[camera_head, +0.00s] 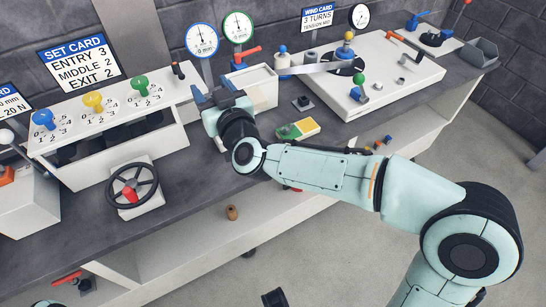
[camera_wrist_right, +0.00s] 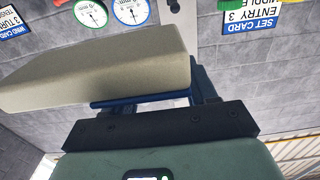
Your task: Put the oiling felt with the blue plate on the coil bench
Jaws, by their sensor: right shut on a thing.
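My right gripper (camera_head: 213,92) is over the dark grey bench top (camera_head: 205,165), left of a pale box (camera_head: 264,94). It is shut on the oiling felt, whose blue plate (camera_wrist_right: 140,100) shows as a strip by the fingers in the right wrist view; the gripper and arm hide much of the felt in the head view. A large pale block (camera_wrist_right: 95,70) fills the left of the wrist view. I cannot tell which bench section is the coil bench. My left gripper is not in view.
A white raised platform (camera_head: 415,84) with a dark reel (camera_head: 345,63) stands at the right. A white stand with coloured knobs (camera_head: 93,102) and a black handwheel (camera_head: 132,186) are at the left. Two gauges (camera_head: 201,40) stand behind the gripper. A small brown cylinder (camera_head: 232,212) is near the front edge.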

